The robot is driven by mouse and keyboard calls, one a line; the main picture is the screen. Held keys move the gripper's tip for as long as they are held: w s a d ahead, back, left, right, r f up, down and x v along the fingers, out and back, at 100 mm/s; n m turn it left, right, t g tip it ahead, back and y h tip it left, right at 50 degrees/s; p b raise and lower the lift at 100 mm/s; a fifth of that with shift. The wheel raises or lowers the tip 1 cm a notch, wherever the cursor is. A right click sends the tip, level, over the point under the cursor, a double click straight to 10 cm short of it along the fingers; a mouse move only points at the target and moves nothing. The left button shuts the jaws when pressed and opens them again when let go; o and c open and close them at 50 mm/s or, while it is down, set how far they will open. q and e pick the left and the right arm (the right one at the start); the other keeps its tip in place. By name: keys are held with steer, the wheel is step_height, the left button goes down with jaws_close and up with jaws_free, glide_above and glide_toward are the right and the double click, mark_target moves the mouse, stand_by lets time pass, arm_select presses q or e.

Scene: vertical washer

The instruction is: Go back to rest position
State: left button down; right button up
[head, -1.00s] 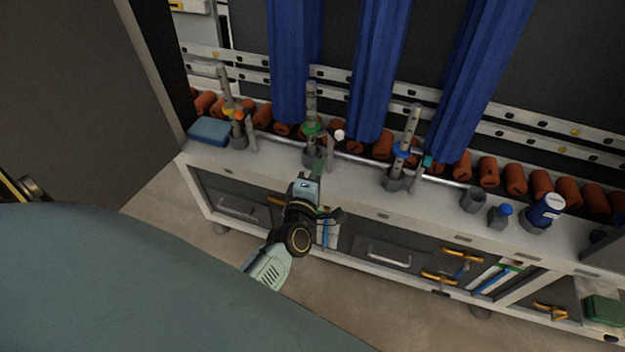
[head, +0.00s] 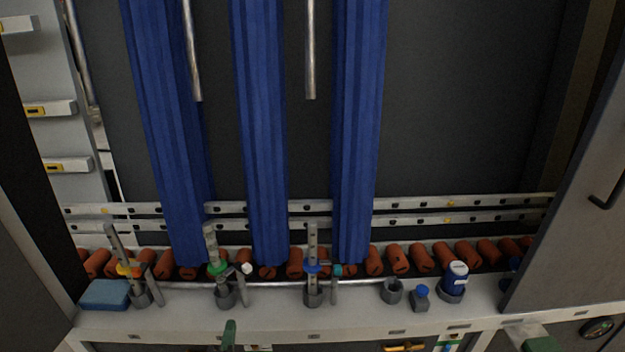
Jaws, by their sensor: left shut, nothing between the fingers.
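Only the green tip of my left gripper (head: 228,335) shows, at the bottom edge of the head view, in front of the bench's front edge. It is shut and holds nothing that I can see. The rest of the left arm is below the picture. My right gripper is not in view. The white bench (head: 365,322) of the washer runs across the lower part of the view.
Upright posts with orange, green and blue (head: 312,268) collars stand on the bench. A light blue sponge (head: 104,294) lies left; a blue bottle (head: 455,278) and grey cup (head: 392,291) stand right. Blue strips (head: 262,130) hang behind. Dark doors flank both sides.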

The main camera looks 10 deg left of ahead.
arm_select(q)
steer(key=s+d+f+m+g+h, duration=0.1)
steer(key=s+f+m+g+h, duration=0.15)
steer(key=s+f+m, duration=0.5)
steer(key=s+d+f+m+g+h, duration=0.1)
steer(key=s+f+m+g, duration=0.2)
steer(key=f, duration=0.8)
steer(key=s+d+f+m+g+h, duration=0.1)
steer(key=s+f+m+g+h, duration=0.2)
steer(key=s+f, duration=0.45)
steer(key=s+a+f+m+g+y, duration=0.1)
steer(key=s+a+f+m+g, duration=0.1)
steer(key=s, duration=0.5)
steer(key=s+a+f+m+g+y, duration=0.1)
steer(key=s+a+f+m+g, duration=0.2)
steer(key=s, duration=0.4)
steer(key=s+a+f+m+g+y, duration=0.1)
steer(key=s+a+f+m+g, duration=0.1)
steer(key=s+f, duration=0.4)
steer(key=s+m+g, duration=0.1)
steer(key=m, duration=0.1)
steer(key=shift+a+m, duration=0.3)
steer(key=shift+m, duration=0.05)
